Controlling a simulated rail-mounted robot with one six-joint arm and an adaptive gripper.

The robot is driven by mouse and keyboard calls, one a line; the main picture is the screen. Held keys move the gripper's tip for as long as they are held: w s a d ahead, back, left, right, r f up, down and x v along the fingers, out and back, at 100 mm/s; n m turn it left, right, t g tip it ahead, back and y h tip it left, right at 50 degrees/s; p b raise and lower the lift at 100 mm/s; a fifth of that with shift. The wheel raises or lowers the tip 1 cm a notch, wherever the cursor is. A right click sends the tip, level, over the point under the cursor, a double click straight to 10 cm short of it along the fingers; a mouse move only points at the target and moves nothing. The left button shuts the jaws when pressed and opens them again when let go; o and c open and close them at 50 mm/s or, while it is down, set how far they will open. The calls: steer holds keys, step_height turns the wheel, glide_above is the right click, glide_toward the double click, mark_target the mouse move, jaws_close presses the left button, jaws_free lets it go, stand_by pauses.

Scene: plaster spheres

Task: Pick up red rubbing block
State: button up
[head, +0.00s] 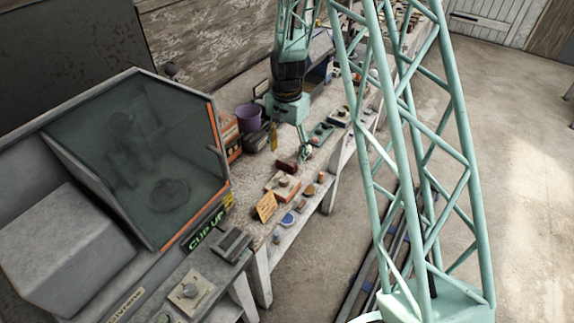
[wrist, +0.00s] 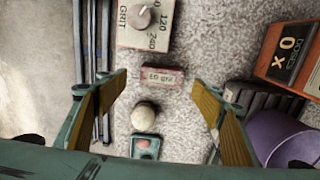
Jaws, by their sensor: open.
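The red rubbing block (wrist: 162,76) is a small dull-red bar with faint lettering. It lies on the speckled grey bench top near the upper middle of the wrist view. In the head view the dark red block (head: 287,166) lies just below and left of my gripper (head: 305,143). In the wrist view my gripper (wrist: 160,80) is open, its two yellow-padded fingers spread left and right. The block appears between the fingertips with space on both sides, and nothing is held. The height of the fingertips above the block is hard to tell.
A grit box with a knob (wrist: 145,22) sits just beyond the block. A pale sphere (wrist: 145,114) and a green tray (wrist: 146,146) lie nearer. An orange-and-black box (wrist: 290,52) and purple bucket (wrist: 280,135) stand right. Dark rails (wrist: 92,40) run left.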

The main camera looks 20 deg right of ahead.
mark_target(287, 160)
steer(key=shift+f, duration=0.65)
steer(key=shift+w+f, duration=0.15)
steer(key=shift+f, duration=2.45)
steer(key=c, duration=1)
steer(key=shift+c, duration=0.2)
steer(key=shift+r, duration=0.1)
steer(key=shift+r, duration=4.95)
